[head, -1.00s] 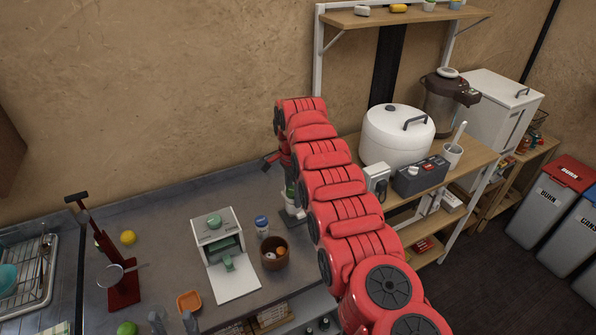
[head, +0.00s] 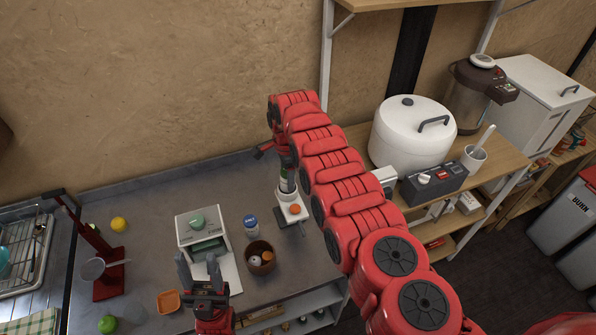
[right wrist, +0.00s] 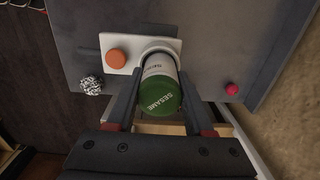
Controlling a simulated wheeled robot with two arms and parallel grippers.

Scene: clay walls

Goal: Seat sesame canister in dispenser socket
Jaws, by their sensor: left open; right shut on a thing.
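The sesame canister (right wrist: 160,95) has a green lid marked SESAME and a pale label. My right gripper (right wrist: 160,76) is shut on it, one finger on each side. Its far end is at the round socket of the white dispenser (right wrist: 118,42), which has an orange button. I cannot tell whether it is fully down in the socket. In the head view the canister (head: 287,180) stands nearly upright over the dispenser (head: 284,217), and my right arm hides part of it. My left gripper (head: 199,262) is open and empty, low in front of the white box-shaped machine.
A red stand (head: 108,270) and an orange dish (head: 168,301) are further left. The rear counter is mostly clear.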

